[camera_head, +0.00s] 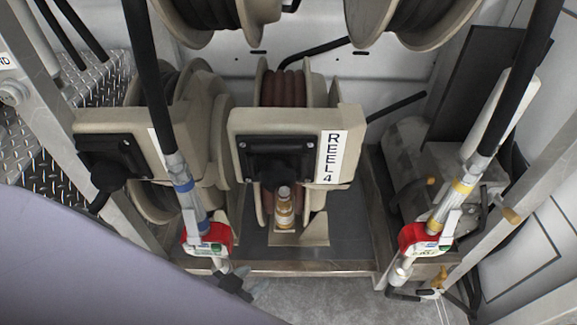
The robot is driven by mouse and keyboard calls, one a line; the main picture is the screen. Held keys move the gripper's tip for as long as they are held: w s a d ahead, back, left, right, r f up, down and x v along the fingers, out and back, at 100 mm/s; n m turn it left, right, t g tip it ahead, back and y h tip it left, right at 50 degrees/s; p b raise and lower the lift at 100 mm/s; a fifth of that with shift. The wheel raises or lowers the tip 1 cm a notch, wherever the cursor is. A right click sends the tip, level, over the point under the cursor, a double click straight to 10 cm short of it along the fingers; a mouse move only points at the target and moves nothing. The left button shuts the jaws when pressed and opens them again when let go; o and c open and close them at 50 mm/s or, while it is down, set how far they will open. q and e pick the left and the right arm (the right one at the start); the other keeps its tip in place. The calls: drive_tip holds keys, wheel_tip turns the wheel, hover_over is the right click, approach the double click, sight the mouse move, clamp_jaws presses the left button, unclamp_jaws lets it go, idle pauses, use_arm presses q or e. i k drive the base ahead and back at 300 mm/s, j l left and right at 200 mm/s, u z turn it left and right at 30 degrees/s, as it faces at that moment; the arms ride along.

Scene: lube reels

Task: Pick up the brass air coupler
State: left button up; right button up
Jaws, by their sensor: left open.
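The brass air coupler (284,212) is a small gold fitting with a darker top. It stands upright in the middle, in front of the reel labelled REEL 4 (331,157), just above a small beige bracket. My left gripper (236,284) shows only as small dark tips at the lower middle, beside the edge of a large smooth grey-purple shape. It is open, below and left of the coupler and well apart from it. Most of this gripper is hidden. My right gripper is not in view.
Two hoses with red-collared control handles hang in front, the left handle (207,239) and the right handle (427,238), on either side of the coupler. Beige reels (195,130) stand behind. A metal-edged shelf (300,268) runs below. Grey floor shows at the bottom.

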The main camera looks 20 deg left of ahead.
sight(284, 210)
drive_tip(key=u, duration=0.75)
drive_tip(key=k, duration=0.15)
